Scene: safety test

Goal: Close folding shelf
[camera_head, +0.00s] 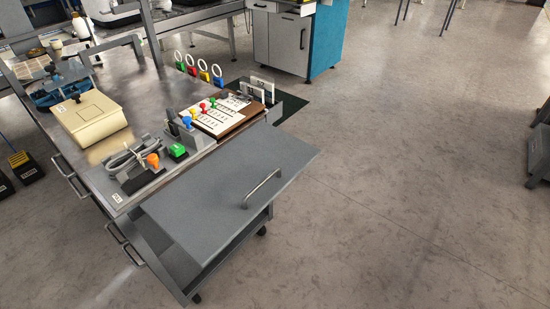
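The folding shelf (225,195) is a flat grey panel on the near right side of a metal cart (105,178). It is raised and sticks out roughly level from the cart's edge, at about the height of the top. A curved metal handle (263,188) stands on its upper face near the outer edge. The shelf's surface is bare. The supports under it are mostly hidden. Neither of my grippers is in view.
The cart top holds a beige case (88,116), a clipboard (215,117) with coloured pieces, and a grey holder with cables (128,165). A blue-sided cabinet (327,40) stands behind. The floor (400,180) right of the shelf is clear.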

